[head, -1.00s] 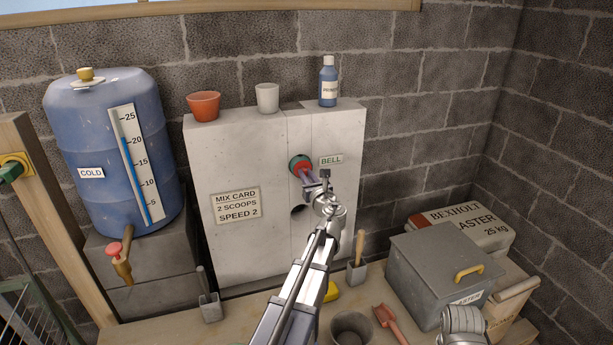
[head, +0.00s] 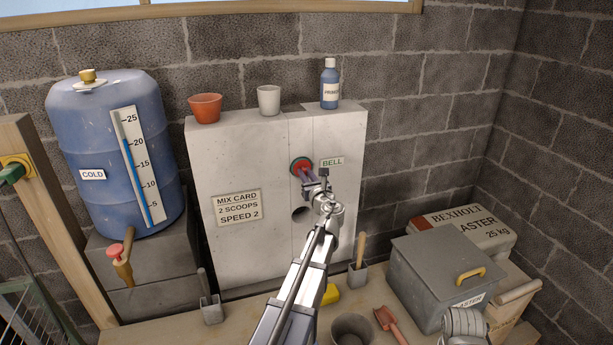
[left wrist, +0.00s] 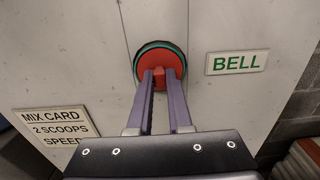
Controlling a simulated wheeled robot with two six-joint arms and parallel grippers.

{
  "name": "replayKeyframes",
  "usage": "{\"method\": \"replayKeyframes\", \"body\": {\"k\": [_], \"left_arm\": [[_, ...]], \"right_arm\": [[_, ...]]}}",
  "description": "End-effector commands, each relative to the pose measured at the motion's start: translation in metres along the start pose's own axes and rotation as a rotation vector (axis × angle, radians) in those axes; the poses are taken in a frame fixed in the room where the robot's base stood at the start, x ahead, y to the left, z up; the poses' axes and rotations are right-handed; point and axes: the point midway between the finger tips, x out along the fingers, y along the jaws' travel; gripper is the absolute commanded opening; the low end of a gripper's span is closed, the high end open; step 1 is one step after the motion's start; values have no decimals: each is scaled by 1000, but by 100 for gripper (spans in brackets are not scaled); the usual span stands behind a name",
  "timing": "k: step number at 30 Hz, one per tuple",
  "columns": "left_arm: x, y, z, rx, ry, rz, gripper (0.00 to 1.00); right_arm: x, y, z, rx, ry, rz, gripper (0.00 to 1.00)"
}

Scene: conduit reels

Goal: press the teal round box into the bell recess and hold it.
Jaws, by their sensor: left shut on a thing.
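The teal round box (head: 297,163) shows a red front face and a thin teal rim, beside the BELL label (head: 331,162) on the pale panel. In the left wrist view its red face (left wrist: 158,59) looks about level with the panel, inside a round opening; the exact depth cannot be told. My left gripper (head: 306,172) has its purple fingers shut on the small red knob in the middle of the face, as the left wrist view (left wrist: 160,78) shows. The fingers hide the lower part of the box.
An empty dark round hole (head: 299,213) lies below the box. A MIX CARD sign (head: 238,208) is at the left. Two pots and a blue bottle (head: 330,84) stand on the panel's top. A grey bin (head: 438,278), a red scoop (head: 391,324) and a bucket crowd the bench.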

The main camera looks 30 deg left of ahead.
Motion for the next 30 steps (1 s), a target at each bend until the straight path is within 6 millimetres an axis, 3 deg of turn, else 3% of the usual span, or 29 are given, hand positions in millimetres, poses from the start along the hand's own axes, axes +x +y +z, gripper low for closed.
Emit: {"method": "replayKeyframes", "body": {"k": [30], "left_arm": [[13, 0, 0, 0, 0, 1, 0]], "right_arm": [[0, 0, 0, 0, 0, 0, 60]]}}
